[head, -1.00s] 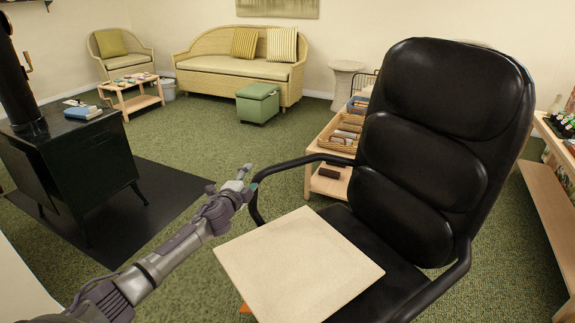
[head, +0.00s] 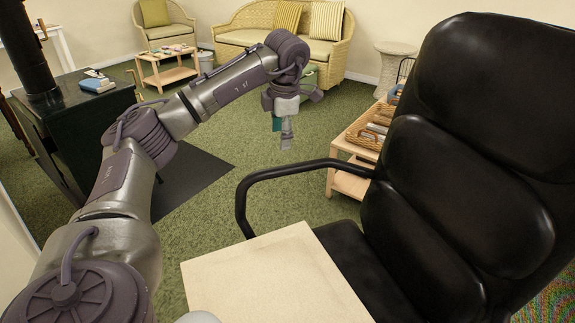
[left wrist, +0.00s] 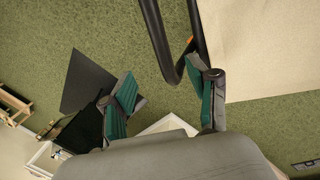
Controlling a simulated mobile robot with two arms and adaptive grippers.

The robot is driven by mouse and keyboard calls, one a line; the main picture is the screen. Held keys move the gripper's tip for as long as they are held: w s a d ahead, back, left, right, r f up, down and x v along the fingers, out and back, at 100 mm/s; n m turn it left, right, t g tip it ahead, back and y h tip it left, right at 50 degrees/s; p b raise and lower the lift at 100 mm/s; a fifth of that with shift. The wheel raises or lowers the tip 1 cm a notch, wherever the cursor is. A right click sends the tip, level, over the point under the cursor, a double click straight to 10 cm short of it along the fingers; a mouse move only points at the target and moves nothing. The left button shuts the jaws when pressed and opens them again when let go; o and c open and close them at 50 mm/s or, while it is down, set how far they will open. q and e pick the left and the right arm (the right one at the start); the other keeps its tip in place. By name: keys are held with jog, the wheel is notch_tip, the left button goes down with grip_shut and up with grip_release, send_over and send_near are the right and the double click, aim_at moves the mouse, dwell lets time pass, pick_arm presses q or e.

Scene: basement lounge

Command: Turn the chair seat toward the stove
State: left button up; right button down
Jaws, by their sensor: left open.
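The black padded chair (head: 465,150) fills the right of the head view, its tall back at the right. Its looped left armrest (head: 243,205) sticks out to the left and also shows in the left wrist view (left wrist: 158,38). The dark stove (head: 85,125) with its black pipe stands at the left, partly hidden by my arm. My left gripper (head: 284,130) hangs pointing down, beyond the armrest in the head view. In the left wrist view the gripper (left wrist: 163,95) is open, and the armrest's bend shows between its fingers, nearer the right one. Contact cannot be told. My right gripper is out of view.
A beige square top (head: 265,275) covers part of the chair seat; its support is hidden. A wooden shelf with baskets (head: 350,180) stands behind the chair. A wicker sofa (head: 240,35) and low table (head: 165,68) are at the back. Green carpet lies open between stove and chair.

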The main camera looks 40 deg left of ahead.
aim_at(278, 168)
pick_arm(q)
jog(key=b+x, duration=0.2)
jog(key=x, duration=1.1)
jog(key=shift+s+a+f+b, duration=0.15)
jog(key=shift+f+b, duration=0.1)
jog(key=shift+b, duration=0.05)
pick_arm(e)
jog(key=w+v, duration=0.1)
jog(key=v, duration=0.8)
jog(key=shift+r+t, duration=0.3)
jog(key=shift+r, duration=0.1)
pick_arm(q)
grip_shut()
